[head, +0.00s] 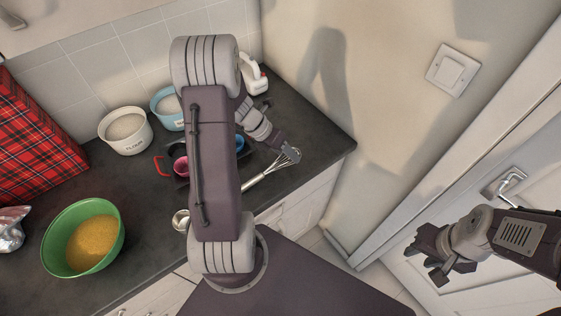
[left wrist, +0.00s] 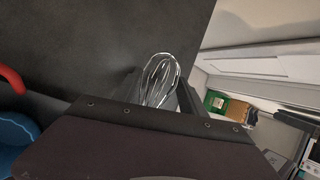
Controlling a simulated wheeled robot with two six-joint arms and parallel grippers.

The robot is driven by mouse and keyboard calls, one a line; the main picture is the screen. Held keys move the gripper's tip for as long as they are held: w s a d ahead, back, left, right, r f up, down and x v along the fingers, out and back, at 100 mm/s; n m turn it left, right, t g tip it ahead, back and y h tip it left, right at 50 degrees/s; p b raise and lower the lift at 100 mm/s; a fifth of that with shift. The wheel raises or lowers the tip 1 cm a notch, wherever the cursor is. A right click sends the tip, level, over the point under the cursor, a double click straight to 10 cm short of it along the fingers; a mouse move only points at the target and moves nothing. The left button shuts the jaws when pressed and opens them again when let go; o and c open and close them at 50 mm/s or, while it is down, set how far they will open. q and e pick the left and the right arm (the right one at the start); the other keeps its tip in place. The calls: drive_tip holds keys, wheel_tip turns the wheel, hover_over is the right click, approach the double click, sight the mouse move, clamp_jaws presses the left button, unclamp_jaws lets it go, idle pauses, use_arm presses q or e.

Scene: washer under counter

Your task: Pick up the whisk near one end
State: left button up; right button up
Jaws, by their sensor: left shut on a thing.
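The whisk (head: 265,174) is a silver wire whisk near the right end of the dark counter in the head view. Its wire loops also show in the left wrist view (left wrist: 160,80), between the finger edges. My left gripper (head: 289,154) is shut on the whisk at its wire end, with the handle pointing down-left. The gripper body hides the rest of the whisk in the left wrist view. I cannot tell whether the whisk is touching the counter. My right gripper (head: 437,262) is open and empty, away from the counter in front of the white door.
The dark counter (head: 323,143) is bare right of the whisk, up to its edge. A green bowl (head: 84,237), a flour canister (head: 125,131), a blue canister (head: 166,108) and a white bottle (head: 254,75) stand on it. A red handle (left wrist: 12,80) shows in the left wrist view.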

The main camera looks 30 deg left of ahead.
use_arm(q)
wheel_tip(320, 180, up, 4)
drive_tip(key=shift+w+r+p, duration=0.1)
drive_tip(key=shift+p, duration=0.45)
drive_tip(key=s+d+r, duration=0.6)
drive_tip(key=s+d, duration=0.1)
drive_tip(key=d, duration=0.1)
drive_tip(key=shift+s+d+r+p, duration=0.4)
